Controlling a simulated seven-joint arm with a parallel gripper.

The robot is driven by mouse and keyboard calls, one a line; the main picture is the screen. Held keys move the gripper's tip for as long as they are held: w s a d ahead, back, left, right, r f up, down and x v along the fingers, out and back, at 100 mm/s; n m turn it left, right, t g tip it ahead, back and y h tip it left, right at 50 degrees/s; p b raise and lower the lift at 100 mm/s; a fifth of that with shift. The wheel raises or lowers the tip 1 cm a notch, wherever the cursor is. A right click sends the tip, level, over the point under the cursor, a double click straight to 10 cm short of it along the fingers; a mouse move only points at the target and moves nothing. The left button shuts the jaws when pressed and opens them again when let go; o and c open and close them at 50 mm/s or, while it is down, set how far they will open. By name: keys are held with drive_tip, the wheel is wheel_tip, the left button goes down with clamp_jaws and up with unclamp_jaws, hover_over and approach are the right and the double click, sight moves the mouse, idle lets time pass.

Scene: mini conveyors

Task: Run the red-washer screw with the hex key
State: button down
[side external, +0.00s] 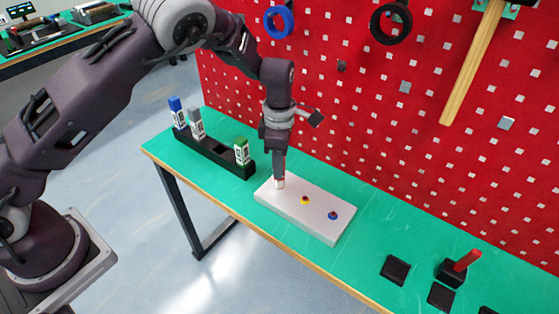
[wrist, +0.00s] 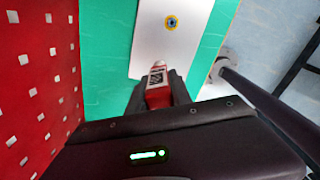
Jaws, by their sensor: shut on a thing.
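My gripper (side external: 279,170) points straight down over the left end of a white block (side external: 325,230). In the wrist view my gripper (wrist: 158,92) is shut on a red handle with a black-and-white label, the hex key (wrist: 158,84). The key's lower end is at or just above the block; I cannot tell whether it touches a screw. A yellow-washer screw (side external: 305,200) and a blue-washer screw (side external: 332,215) show on the block. The red-washer screw is not visible; my gripper and the key hide that end.
A black rack (side external: 212,155) holds blue-, grey- and green-topped tools, with an empty place between grey and green. Black pads (side external: 395,269) and a red-handled item (side external: 466,260) stand at right. A red pegboard (side external: 400,130) rises close behind the green bench.

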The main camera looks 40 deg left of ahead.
drive_tip(key=shift+f, duration=0.25)
drive_tip(key=m, duration=0.3)
drive_tip(key=shift+m, duration=0.3)
drive_tip(key=m, duration=0.6)
drive_tip(key=shift+m, duration=0.4)
drive_tip(key=m, duration=0.6)
drive_tip(key=shift+m, duration=0.4)
drive_tip(key=m, duration=0.5)
drive_tip(key=shift+m, duration=0.4)
drive_tip(key=shift+r, duration=0.15)
